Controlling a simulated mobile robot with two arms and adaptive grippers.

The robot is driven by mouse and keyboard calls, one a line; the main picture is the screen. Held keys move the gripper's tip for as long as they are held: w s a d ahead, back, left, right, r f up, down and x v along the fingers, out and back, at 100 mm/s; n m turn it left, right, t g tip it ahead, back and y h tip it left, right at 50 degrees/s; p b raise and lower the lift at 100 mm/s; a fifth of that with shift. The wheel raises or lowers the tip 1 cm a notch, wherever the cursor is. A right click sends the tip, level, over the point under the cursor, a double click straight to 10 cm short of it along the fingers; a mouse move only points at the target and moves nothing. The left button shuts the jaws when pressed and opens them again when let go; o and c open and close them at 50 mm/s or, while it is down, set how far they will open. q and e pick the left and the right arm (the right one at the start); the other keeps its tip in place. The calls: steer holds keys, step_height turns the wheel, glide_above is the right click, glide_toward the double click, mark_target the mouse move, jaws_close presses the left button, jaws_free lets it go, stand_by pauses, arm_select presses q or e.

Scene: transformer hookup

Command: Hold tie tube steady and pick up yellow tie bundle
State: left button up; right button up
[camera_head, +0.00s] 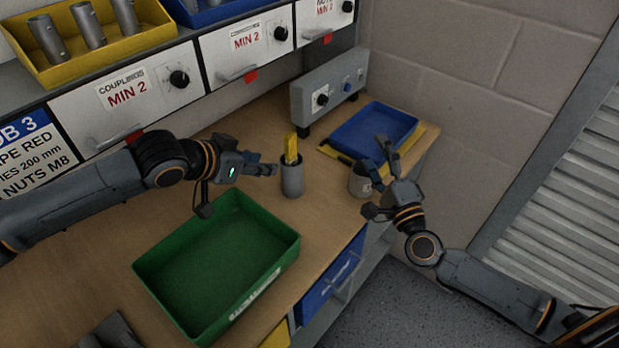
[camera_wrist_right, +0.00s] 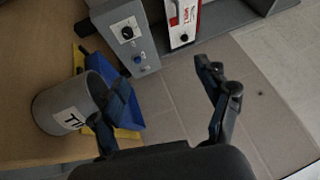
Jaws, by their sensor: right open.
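A narrow grey tube (camera_head: 292,180) stands upright on the bench in the head view. The yellow tie bundle (camera_head: 291,149) sticks up out of its top. My left gripper (camera_head: 238,190) is just left of this tube, fingers apart, one fingertip close to the tube; I cannot tell if it touches. A second grey cup (camera_head: 360,182) stands near the bench's right edge. It also shows in the right wrist view (camera_wrist_right: 50,108), with a label beginning "TI". My right gripper (camera_head: 378,182) is open beside this cup; its spread fingers show in the wrist view (camera_wrist_right: 162,82).
A green bin (camera_head: 290,248) lies in front on the bench. A blue tray (camera_head: 395,122) stands behind the cup, beside a grey control box (camera_head: 322,98). Drawers and a yellow bin (camera_head: 135,45) line the back left. The bench drops off at right.

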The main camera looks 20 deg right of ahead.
mark_target(298, 185)
steer(key=a+f+m+g+y, duration=0.2)
steer(key=a+m+g+y, duration=0.1)
steer(key=a+m, duration=1.25)
step_height(298, 185, down, 8)
steer(key=shift+s+d+f, duration=0.1)
steer(key=shift+d, duration=0.05)
steer(key=x, duration=0.6)
steer(key=shift+d, duration=0.15)
steer(key=shift+w, duration=0.45)
steer(key=shift+a, duration=0.2)
steer(key=shift+c, duration=0.5)
